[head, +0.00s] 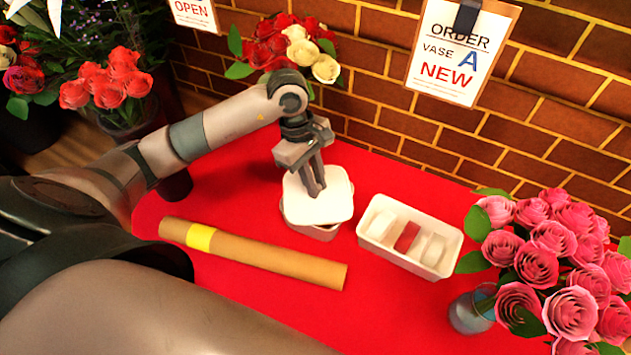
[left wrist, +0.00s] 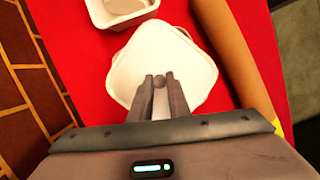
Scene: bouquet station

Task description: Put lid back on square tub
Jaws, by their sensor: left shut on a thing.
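A white square lid (head: 330,204) with rounded corners is over the square tub (head: 312,232), whose pale pinkish side shows below the lid's front edge. My left gripper (head: 317,190) comes down from above and is shut at the middle of the lid. In the left wrist view, a small dark knob (left wrist: 158,82) sits between the fingertips, on the lid (left wrist: 140,65). The lid looks roughly level and slightly off-centre to the tub. I cannot tell whether it rests on the rim or is just above it. My right gripper is not in view.
A white tray (head: 372,244) with compartments stands right of the tub. A brown roll (head: 270,258) with a yellow band lies in front, on the red cloth (head: 400,310). Pink roses (head: 550,240) in a vase stand at right. Red and cream roses (head: 285,50) are behind, by the brick wall.

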